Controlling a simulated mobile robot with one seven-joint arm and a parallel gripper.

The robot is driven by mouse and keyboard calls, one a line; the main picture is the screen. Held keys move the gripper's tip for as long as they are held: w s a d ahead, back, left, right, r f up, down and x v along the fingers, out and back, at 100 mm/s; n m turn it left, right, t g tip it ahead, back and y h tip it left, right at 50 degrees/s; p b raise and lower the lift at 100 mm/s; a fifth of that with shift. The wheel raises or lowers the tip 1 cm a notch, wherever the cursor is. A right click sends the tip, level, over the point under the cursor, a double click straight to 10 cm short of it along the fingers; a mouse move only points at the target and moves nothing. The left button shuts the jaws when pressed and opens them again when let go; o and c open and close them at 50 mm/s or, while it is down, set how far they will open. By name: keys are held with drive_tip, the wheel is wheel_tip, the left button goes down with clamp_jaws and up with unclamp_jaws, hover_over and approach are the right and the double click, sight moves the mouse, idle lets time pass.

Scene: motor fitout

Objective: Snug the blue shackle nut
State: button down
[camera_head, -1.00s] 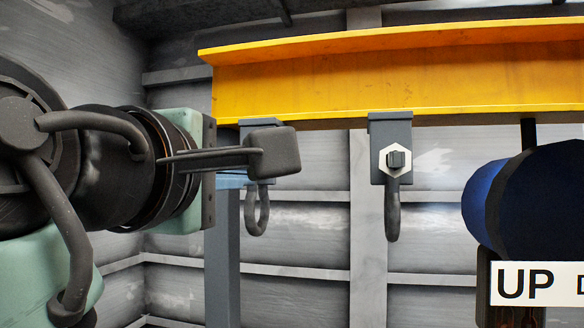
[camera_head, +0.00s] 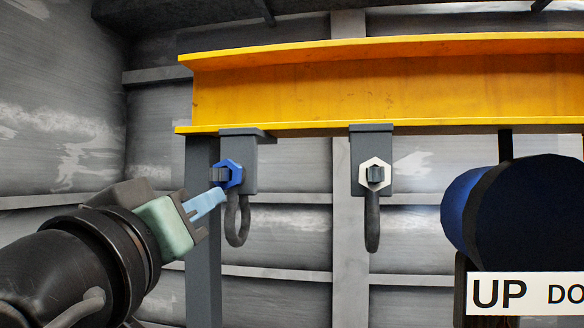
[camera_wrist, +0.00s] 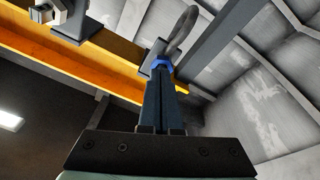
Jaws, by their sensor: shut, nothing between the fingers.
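The blue nut (camera_head: 235,174) sits on the face of the left grey hanger (camera_head: 241,150), with a grey bolt end showing through it. A dark shackle loop (camera_head: 238,222) hangs below. My gripper (camera_head: 220,194) comes from the lower left, its light-blue fingers together and empty, tips just below and left of the nut. In the wrist view, the closed fingers (camera_wrist: 160,80) point at the blue nut (camera_wrist: 160,61), and their tips partly cover it. I cannot tell whether they touch it. The shackle loop shows above it (camera_wrist: 184,28).
A second hanger to the right carries a white nut (camera_head: 375,188) and its own shackle (camera_head: 372,225). A yellow beam (camera_head: 380,80) runs above both. A blue cylinder (camera_head: 462,210) and an UP sign (camera_head: 520,293) stand at right. A grey post (camera_head: 199,260) stands behind my gripper.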

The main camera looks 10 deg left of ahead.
drive_tip(key=shift+w+d+f+m+t+p, duration=0.1)
drive_tip(key=shift+w+f+m+t+p, duration=0.1)
drive_tip(key=shift+w+m, duration=0.8)
drive_tip(key=shift+w+f+m+t+p, duration=0.1)
drive_tip(key=shift+w+m+p, duration=0.1)
drive_tip(key=shift+w+m, duration=0.8)
drive_tip(key=shift+w+d+f+m+t+p, duration=0.1)
drive_tip(key=shift+w+f+m+p, duration=0.1)
drive_tip(key=shift+w+m, duration=0.75)
drive_tip(key=shift+w+a+r+n, duration=0.2)
drive_tip(key=shift+r+n, duration=0.05)
drive_tip(key=shift+r, duration=0.2)
drive_tip(key=shift+a, duration=0.3)
drive_tip(key=shift+a+f, duration=0.1)
drive_tip(key=shift+a, duration=0.5)
drive_tip(key=b, duration=0.2)
approach(227, 200)
drive_tip(key=shift+w+a+r, duration=0.1)
drive_tip(key=shift+r, duration=0.65)
